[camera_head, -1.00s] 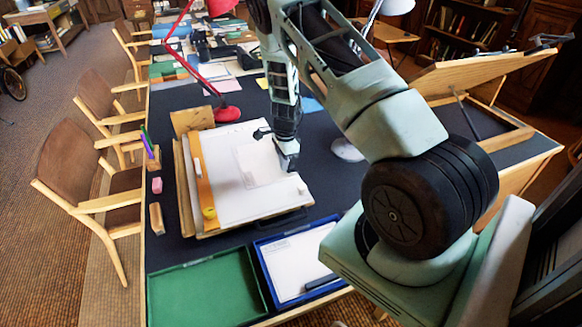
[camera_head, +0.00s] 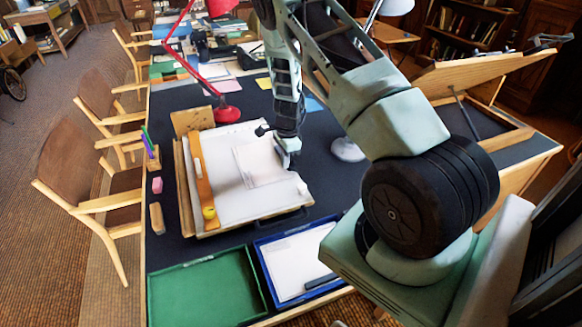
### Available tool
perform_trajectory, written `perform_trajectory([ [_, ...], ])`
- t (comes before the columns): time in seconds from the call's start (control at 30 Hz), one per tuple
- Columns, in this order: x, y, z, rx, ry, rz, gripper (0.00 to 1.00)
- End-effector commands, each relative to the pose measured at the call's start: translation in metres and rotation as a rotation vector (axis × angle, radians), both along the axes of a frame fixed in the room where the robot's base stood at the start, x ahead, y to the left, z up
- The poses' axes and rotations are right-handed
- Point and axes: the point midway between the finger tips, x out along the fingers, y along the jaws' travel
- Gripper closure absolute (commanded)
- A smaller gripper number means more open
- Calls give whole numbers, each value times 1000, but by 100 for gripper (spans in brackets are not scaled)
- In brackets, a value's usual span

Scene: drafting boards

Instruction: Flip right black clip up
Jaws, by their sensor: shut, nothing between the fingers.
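A drawing board (camera_head: 232,208) lies on the dark table, with a paler sheet (camera_head: 258,168) on its upper right part. My gripper (camera_head: 291,166) points down over the board's right edge, beside the sheet. It is shut and empty. A small black piece (camera_head: 262,130) shows just left of my wrist near the board's far edge; I cannot tell whether it is a clip or part of my arm. No right black clip can be made out clearly; my gripper and wrist cover part of that edge. Whether the fingertips touch anything is unclear.
An orange strip (camera_head: 203,190) lies along the board's left side. A green tray (camera_head: 205,288) and a blue tray (camera_head: 262,262) with white paper stand in front. A red lamp base (camera_head: 228,114) stands behind. Dark tabletop (camera_head: 335,190) is free to the right.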

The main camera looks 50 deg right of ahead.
Motion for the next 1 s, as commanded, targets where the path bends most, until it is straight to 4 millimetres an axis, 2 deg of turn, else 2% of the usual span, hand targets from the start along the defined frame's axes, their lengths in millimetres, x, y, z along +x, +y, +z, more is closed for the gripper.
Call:
perform_trajectory([
  [0.03, -32, -51, -6, -82, 40, -52, 100],
  [0.37, -31, -50, 0, -82, 39, -52, 100],
  [1.0, -18, -31, 51, -76, 30, -49, 100],
])
